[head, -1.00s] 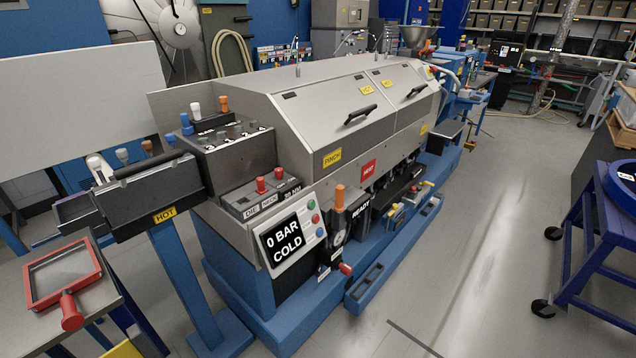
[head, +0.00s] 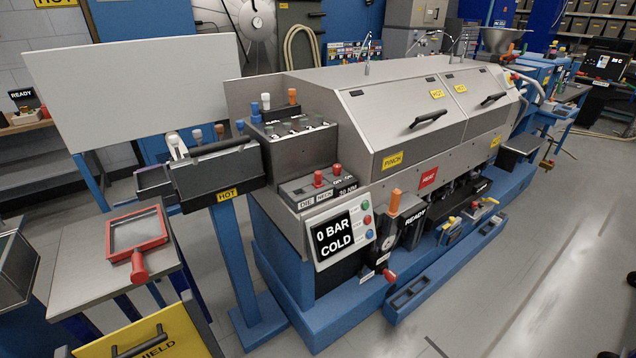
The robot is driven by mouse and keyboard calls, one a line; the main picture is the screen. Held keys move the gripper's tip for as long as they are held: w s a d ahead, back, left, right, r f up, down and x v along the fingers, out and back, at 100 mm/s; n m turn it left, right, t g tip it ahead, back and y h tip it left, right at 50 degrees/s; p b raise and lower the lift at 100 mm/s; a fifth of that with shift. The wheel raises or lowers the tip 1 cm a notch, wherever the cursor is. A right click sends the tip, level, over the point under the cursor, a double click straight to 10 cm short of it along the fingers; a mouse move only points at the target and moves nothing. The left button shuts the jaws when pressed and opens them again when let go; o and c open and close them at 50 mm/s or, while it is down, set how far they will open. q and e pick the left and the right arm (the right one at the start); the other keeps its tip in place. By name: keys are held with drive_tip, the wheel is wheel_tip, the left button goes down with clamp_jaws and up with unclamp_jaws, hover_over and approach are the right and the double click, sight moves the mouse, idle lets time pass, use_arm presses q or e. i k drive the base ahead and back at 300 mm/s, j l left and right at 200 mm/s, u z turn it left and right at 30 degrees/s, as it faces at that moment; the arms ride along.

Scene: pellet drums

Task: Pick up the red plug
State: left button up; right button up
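No single thing is clearly marked as the red plug. A small red piece (head: 389,275) sticks out low at the machine's front, below the display. I cannot tell which of these, if any, is the plug. Neither of my grippers shows in the head view.
The long grey machine (head: 365,130) on a blue base fills the middle. Its display (head: 338,234) reads "0 BAR COLD". A table at left holds a red-framed screen (head: 137,232) with a handle. A yellow shield (head: 150,338) stands in front. Grey floor (head: 540,270) is open at right.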

sight(318, 183)
drive_tip(key=u, duration=0.4)
drive_tip(key=l+u, duration=0.25)
drive_tip(key=u, duration=0.15)
drive_tip(key=i+l+u, duration=0.1)
drive_tip(key=l+u, duration=0.45)
drive_tip(key=u, duration=0.3)
drive_tip(key=l+u, duration=0.25)
drive_tip(key=u, duration=0.15)
